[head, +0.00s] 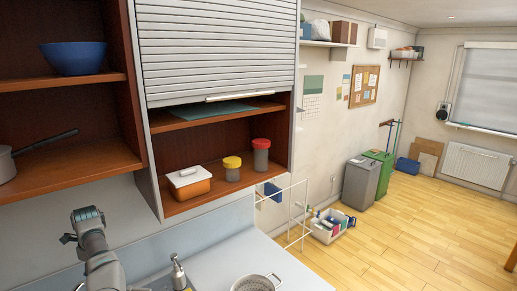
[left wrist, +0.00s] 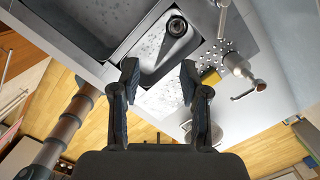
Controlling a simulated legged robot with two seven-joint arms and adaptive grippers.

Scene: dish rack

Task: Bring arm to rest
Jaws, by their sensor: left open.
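My left arm (head: 92,245) rises at the lower left of the head view, in front of the cabinet. Its fingertips cannot be made out there. In the left wrist view my left gripper (left wrist: 160,80) is open, with its two dark fingers apart and nothing between them. Beyond the fingers is a grey sink (left wrist: 148,68) with a round drain (left wrist: 176,27). The gripper appears clear of the sink, but the exact gap cannot be told. My right gripper is in neither view.
An open cabinet holds a blue bowl (head: 73,58), a lidded container (head: 189,183), a yellow-lidded jar (head: 232,170) and a red-lidded jar (head: 261,158). A soap dispenser (head: 179,275) and a colander (head: 255,284) stand on the counter (head: 222,262). The floor at right is largely clear.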

